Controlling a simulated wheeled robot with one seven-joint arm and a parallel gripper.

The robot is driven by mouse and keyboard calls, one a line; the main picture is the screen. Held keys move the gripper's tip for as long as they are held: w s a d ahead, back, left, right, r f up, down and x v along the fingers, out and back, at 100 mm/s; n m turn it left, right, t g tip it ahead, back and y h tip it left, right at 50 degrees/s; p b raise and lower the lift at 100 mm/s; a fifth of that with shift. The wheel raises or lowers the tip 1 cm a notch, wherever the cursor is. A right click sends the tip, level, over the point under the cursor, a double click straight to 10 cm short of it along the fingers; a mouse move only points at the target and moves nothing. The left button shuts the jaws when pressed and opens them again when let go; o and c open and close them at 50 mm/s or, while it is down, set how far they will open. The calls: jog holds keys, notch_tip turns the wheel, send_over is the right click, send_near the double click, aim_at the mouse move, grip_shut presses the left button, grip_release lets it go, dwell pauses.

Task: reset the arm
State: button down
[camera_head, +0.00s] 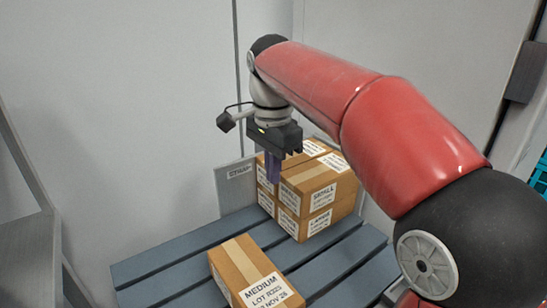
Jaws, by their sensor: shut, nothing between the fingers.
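My gripper (275,172) hangs from the end of my red arm, pointing down, with its purple fingers shut and empty. It shows in front of a stack of cardboard boxes (307,187) at the back of the slatted surface. I cannot tell whether the fingertips touch the boxes. The stack's labels include SMALL, and a lower label is hard to read. Part of the stack is hidden behind my gripper and arm.
A box labelled MEDIUM (242,262) lies at the front of the blue-grey slatted surface (190,257). A small sign plate (236,186) stands at the back edge. Pale walls (120,90) close in behind. A grey frame (28,215) stands at left. Slats left of the stack are clear.

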jog(key=s+d+f+n+t, duration=0.2)
jog(key=s+d+f+n, duration=0.3)
jog(key=s+d, duration=0.3)
jog(key=s+d+f+n+t, duration=0.3)
jog(key=s+d+f+n, duration=0.2)
jog(key=s+d+f, duration=0.2)
jog(key=s+d, duration=0.2)
jog(key=s, duration=0.2)
